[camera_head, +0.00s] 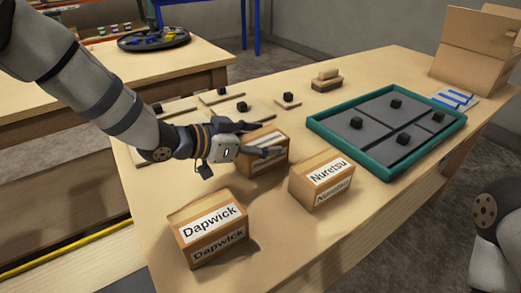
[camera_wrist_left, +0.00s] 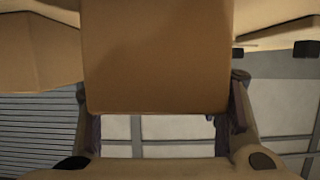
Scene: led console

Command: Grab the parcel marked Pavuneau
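A brown cardboard parcel (camera_head: 266,159) stands on the wooden table with its white label mostly covered by my left gripper, so its name cannot be read. My left gripper (camera_head: 263,139) is at this parcel, its fingers spread to either side. In the left wrist view the parcel (camera_wrist_left: 157,60) fills the space between the fingers (camera_wrist_left: 165,128); a firm grip does not show. The parcel labelled Nuretsu (camera_head: 321,180) stands to its right. The parcel labelled Dapwick (camera_head: 208,228) stands nearer, to the left. My right gripper is out of view.
A green-rimmed tray (camera_head: 375,167) with grey panels and small black knobs lies to the right. Several knobbed plates (camera_head: 288,104) and a stacked wooden block (camera_head: 326,83) lie behind the parcels. An open carton (camera_head: 470,55) stands at the far right.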

